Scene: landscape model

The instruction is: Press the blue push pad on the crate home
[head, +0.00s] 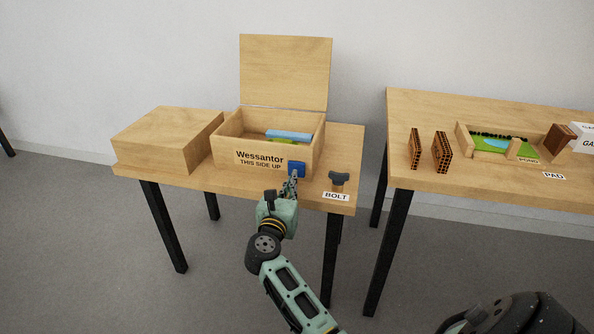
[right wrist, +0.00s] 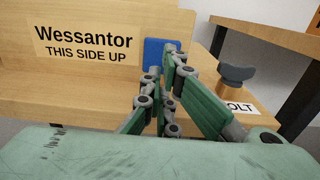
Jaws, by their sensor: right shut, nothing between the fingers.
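The wooden crate (head: 226,150) stands on the left table with its lid (head: 285,72) raised and blue and green pieces inside. Its front carries the label "Wessantor THIS SIDE UP". The blue push pad (head: 298,169) is at the right end of the crate's front; it also shows in the right wrist view (right wrist: 154,52). My right gripper (head: 293,178) is shut and empty, its fingertips right in front of the pad and covering part of it. In the right wrist view the fingertips (right wrist: 172,50) overlap the pad's right part; I cannot tell whether they touch it. My left gripper is out of view.
A dark bolt knob (head: 339,179) stands right of the crate behind the "BOLT" label (head: 336,196). A plain wooden block (head: 165,137) sits left of the crate. The right table (head: 430,105) holds brown slotted pieces (head: 441,152) and a pond model (head: 490,146). A gap separates the tables.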

